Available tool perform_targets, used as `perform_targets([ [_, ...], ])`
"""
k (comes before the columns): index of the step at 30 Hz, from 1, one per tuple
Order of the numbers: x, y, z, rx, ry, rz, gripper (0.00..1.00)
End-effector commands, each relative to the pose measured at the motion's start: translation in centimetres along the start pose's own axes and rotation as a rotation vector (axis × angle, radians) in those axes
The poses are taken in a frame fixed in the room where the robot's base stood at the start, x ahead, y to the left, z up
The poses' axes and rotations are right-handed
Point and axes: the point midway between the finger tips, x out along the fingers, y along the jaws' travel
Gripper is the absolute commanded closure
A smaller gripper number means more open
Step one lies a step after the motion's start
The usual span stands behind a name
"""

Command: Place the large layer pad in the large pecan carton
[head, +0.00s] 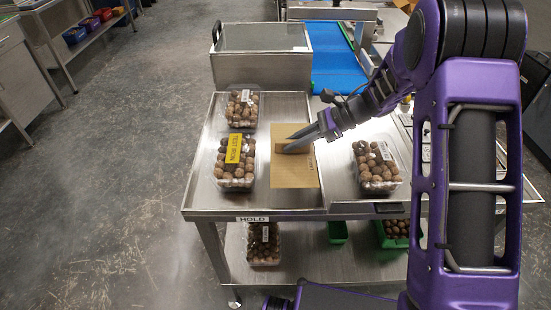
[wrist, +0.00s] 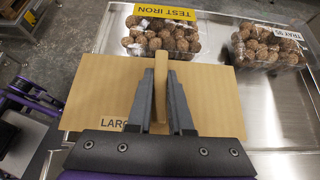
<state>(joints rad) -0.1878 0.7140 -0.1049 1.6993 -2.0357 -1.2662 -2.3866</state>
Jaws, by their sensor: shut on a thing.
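The large layer pad (head: 293,172) is a flat tan cardboard sheet with a raised tab in its middle, over the left part of the steel table. The wrist view shows the pad (wrist: 90,95) with the letters "LARG" on its near edge, the rest hidden by a finger. My gripper (head: 287,148) is shut on the pad's upright tab; the grey fingers (wrist: 160,85) stand on either side of it. I cannot tell whether the pad touches the table. I cannot pick out a large pecan carton in either view.
Clear clamshells of brown nuts stand around the pad: one with a yellow "TEST IRON" label (head: 233,150), one behind it (head: 242,107), one at right (head: 377,166). A steel box (head: 262,72) and blue conveyor (head: 335,60) are behind. A lower shelf holds another clamshell (head: 263,243) and green bins (head: 338,232).

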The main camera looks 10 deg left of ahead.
Motion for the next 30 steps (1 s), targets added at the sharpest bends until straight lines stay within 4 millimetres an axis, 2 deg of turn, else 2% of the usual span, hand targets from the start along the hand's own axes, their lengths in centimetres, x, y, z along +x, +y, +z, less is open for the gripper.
perform_targets([
  [1,0.9,0.1,-1.3,0.005,-0.001,0.003,1.0],
  [3,1.8,0.1,-2.6,0.003,0.0,0.002,1.0],
  [9,3.2,0.0,-4.7,0.001,0.0,0.0,1.0],
  [14,4.0,0.0,-4.4,-0.003,0.0,0.001,1.0],
  [20,6.7,0.1,-2.5,-0.002,0.0,0.002,1.0],
  [23,7.3,0.0,-3.5,0.001,0.001,0.0,1.0],
  [30,7.3,0.0,-3.6,-0.001,0.0,-0.001,1.0],
])
